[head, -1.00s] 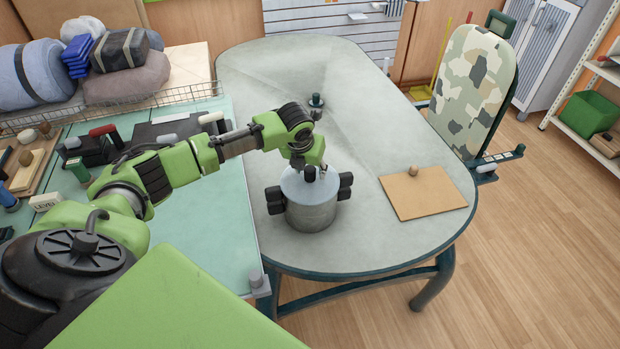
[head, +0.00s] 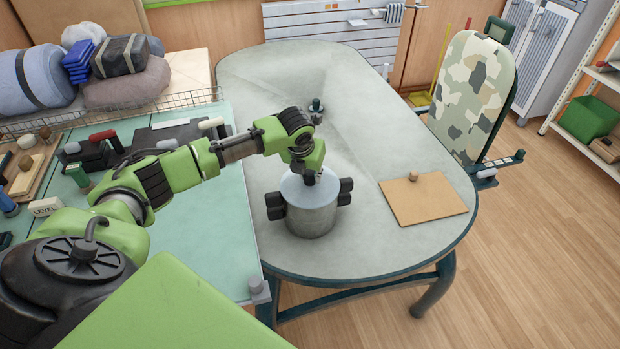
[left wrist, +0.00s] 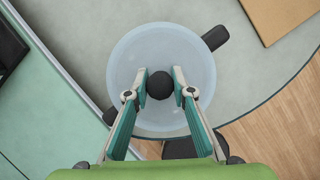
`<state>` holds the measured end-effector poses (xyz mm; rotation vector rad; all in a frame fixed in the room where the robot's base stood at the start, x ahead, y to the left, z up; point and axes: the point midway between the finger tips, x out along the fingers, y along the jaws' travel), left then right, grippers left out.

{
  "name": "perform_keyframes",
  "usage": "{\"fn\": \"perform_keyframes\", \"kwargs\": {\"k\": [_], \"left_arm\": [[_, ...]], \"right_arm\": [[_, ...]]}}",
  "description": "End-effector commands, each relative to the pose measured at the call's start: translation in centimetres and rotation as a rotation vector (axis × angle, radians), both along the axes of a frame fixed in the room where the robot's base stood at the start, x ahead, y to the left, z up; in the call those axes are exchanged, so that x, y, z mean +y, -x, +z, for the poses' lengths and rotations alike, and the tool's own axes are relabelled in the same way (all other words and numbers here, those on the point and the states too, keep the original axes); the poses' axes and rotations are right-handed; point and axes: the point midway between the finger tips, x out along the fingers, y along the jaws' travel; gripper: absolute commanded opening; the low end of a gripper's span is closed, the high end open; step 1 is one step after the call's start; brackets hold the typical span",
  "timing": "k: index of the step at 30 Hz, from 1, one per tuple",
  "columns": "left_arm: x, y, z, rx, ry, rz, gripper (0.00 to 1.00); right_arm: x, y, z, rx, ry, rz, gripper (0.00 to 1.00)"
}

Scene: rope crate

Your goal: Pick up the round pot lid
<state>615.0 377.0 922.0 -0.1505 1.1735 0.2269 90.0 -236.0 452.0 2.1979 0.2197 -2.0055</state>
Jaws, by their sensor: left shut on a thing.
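The round pot lid (head: 296,188) is pale blue and lies flat on a grey metal pot (head: 312,218) with black side handles. The lid also shows from above in the left wrist view (left wrist: 160,42), with a round black knob (left wrist: 160,85) at its centre. My left gripper (head: 311,179) is over the lid, its fingers pointing down. In the left wrist view its two fingers (left wrist: 160,79) are shut on the knob, one on each side. The knob is mostly hidden by the gripper in the head view. My right gripper is not in view.
The pot stands on a rounded grey table (head: 370,130). A brown board (head: 425,203) with a small knob lies to the right, and a small dark item (head: 316,108) stands behind. A green side table (head: 215,235) is at left. The table between pot and board is clear.

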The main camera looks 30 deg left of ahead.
Motion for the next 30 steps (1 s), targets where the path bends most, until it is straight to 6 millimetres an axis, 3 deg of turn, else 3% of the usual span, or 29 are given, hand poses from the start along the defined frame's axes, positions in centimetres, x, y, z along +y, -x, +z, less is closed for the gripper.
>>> {"fn": "perform_keyframes", "kwargs": {"k": [5, 14, 24, 30], "left_arm": [[0.1, 0.0, 2.5, -0.008, -0.002, -0.001, 0.0], [0.3, 5.3, 8.6, -0.007, -0.005, -0.002, 0.0], [0.4, 12.0, 11.2, -0.003, -0.004, -0.001, 0.0], [0.4, 13.6, 12.0, -0.003, 0.0, 0.001, 0.0]], "right_arm": [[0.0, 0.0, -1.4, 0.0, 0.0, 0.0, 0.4], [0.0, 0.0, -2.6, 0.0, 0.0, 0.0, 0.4], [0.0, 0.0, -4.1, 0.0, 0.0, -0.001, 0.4], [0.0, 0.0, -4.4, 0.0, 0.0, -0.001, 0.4]]}}
